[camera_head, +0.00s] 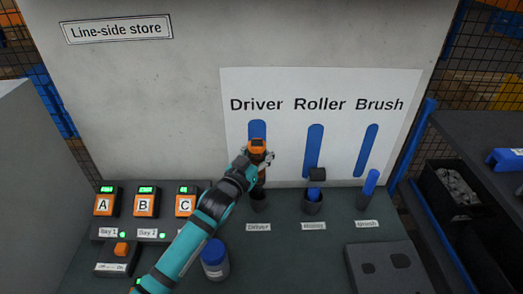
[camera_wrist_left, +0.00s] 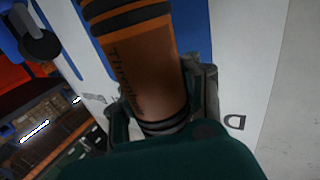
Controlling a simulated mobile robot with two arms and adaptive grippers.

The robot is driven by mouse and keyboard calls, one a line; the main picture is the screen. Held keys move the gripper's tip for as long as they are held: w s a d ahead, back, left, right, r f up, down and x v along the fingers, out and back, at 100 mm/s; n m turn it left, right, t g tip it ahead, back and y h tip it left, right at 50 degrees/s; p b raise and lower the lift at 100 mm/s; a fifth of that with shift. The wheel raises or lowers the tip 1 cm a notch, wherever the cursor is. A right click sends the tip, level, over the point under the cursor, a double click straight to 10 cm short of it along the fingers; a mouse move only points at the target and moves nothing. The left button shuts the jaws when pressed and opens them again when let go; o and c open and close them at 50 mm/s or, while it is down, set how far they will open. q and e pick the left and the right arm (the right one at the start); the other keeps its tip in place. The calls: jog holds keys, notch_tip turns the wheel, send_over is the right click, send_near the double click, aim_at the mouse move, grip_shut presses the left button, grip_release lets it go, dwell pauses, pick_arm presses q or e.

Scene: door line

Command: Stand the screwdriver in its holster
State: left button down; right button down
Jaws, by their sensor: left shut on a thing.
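My left gripper (camera_head: 263,159) is shut on the orange and black screwdriver (camera_head: 257,146), above the Driver place of the bench. In the left wrist view the screwdriver (camera_wrist_left: 145,65) is brown and orange with black bands and part of a printed word, held between the fingers. It looks roughly upright in the head view. The Driver holster (camera_head: 258,204) is a dark cup directly below the gripper, behind a "Driver" label. The arm and gripper cover part of the screwdriver, and I cannot tell whether its lower end is inside the cup. My right gripper is not in view.
The roller (camera_head: 316,177) and the blue-handled brush (camera_head: 370,183) stand to the right. A blue-lidded jar (camera_head: 214,259) stands beside my left arm. Orange devices A, B and C (camera_head: 143,202) line the left. A grey block (camera_head: 389,271) lies at front right.

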pick_arm(q)
jog(key=shift+f+b, duration=2.1)
jog(key=shift+f, duration=1)
jog(key=c, duration=0.9)
grip_release()
jog(key=shift+o, duration=0.2)
jog(key=shift+f, duration=0.15)
jog(key=v, duration=0.7)
jog(key=shift+s+a, duration=0.15)
jog(key=shift+s, duration=0.1)
